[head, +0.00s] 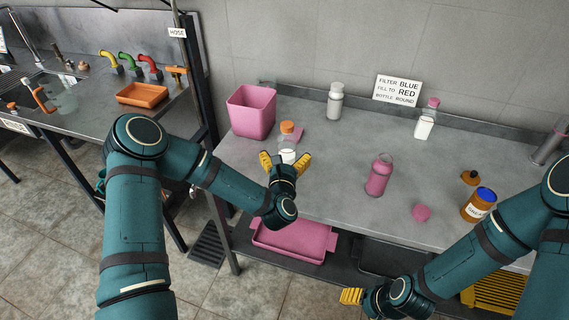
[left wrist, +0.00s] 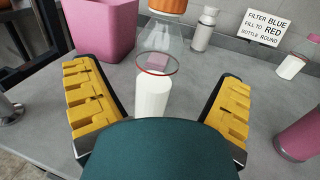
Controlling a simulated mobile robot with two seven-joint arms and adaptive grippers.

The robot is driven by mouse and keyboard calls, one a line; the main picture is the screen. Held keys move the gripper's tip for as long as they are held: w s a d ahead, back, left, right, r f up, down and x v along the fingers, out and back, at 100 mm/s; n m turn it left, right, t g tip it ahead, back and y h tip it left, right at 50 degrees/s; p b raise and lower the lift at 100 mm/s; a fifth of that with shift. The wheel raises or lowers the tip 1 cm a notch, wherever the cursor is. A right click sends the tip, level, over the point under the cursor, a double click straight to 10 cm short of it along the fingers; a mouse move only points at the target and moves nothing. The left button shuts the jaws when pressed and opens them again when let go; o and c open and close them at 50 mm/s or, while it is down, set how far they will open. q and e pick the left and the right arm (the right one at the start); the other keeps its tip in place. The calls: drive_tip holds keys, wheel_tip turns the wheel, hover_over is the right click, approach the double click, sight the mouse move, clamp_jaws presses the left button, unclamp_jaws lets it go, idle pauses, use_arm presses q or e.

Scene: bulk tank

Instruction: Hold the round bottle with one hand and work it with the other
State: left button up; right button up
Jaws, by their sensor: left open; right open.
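A clear round bottle (head: 287,143) with an orange cap and white contents stands upright on the grey bench. It also shows in the left wrist view (left wrist: 154,94), with a red ring around its body. My left gripper (head: 285,162) is open, its yellow fingers spread to either side of the bottle. In the left wrist view, clear gaps show between the bottle and both fingers. My right gripper (head: 351,296) is low in front of the bench, away from the bottle, and open, with no object seen in it.
A pink bin (head: 250,113) stands behind and left of the bottle. A grey-white bottle (head: 334,104), a pink-capped bottle (head: 425,122), a pink bottle (head: 378,177) and an orange jar (head: 477,206) stand to the right. A sign (head: 397,89) leans at the wall.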

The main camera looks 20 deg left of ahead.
use_arm(q)
drive_tip(key=v, duration=0.3)
drive_tip(key=shift+s, duration=0.3)
drive_tip(key=shift+d, duration=0.1)
